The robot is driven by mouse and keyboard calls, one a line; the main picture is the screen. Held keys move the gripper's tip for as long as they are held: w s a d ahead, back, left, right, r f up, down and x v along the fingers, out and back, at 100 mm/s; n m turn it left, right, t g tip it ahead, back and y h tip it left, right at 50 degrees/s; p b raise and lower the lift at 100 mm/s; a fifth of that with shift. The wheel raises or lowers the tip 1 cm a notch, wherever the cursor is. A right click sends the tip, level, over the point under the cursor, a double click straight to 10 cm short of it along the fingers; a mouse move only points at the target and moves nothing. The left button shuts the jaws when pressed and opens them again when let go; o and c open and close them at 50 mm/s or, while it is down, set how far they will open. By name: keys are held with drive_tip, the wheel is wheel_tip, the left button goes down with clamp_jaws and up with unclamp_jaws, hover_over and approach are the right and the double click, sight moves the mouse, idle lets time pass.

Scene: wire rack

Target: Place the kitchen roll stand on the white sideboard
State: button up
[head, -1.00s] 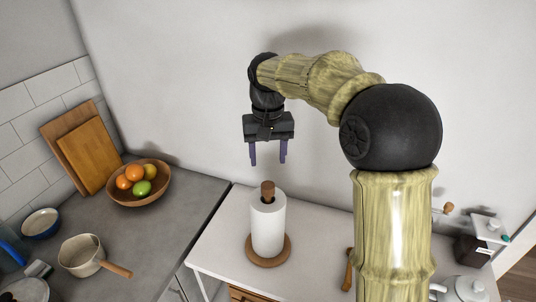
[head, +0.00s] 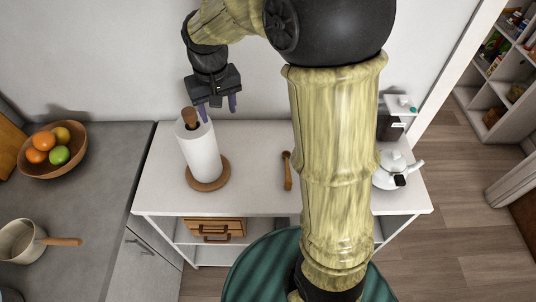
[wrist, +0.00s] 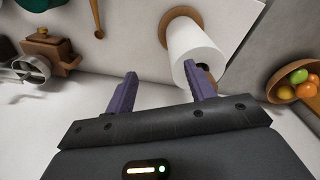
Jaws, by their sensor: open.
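The kitchen roll stand (head: 198,155) is a white roll on a round wooden base with a wooden knob on top. It stands upright on the left part of the white sideboard (head: 252,185). My gripper (head: 217,108) is open and empty, with two purple fingers pointing down near the top of the stand, slightly to its right in the head view. In the wrist view the stand (wrist: 192,45) lies beyond the right finger of my gripper (wrist: 163,90), and the knob is largely hidden by that finger. I cannot tell whether they touch.
A wooden utensil (head: 287,170) lies right of the stand, with a white kettle (head: 398,170) and a grinder (head: 391,127) at the right end. A grey counter (head: 95,205) at left holds a fruit bowl (head: 52,152) and a saucepan (head: 24,240).

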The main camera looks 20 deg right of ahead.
drive_tip(key=s+d+f, duration=0.3)
drive_tip(key=s+d, duration=0.1)
drive_tip(key=s, duration=0.2)
drive_tip(key=s+d+f+m+t, duration=0.1)
drive_tip(key=s+d+f, duration=0.3)
drive_tip(key=s, duration=0.3)
drive_tip(key=shift+d+f, duration=0.2)
drive_tip(key=shift+f, duration=0.05)
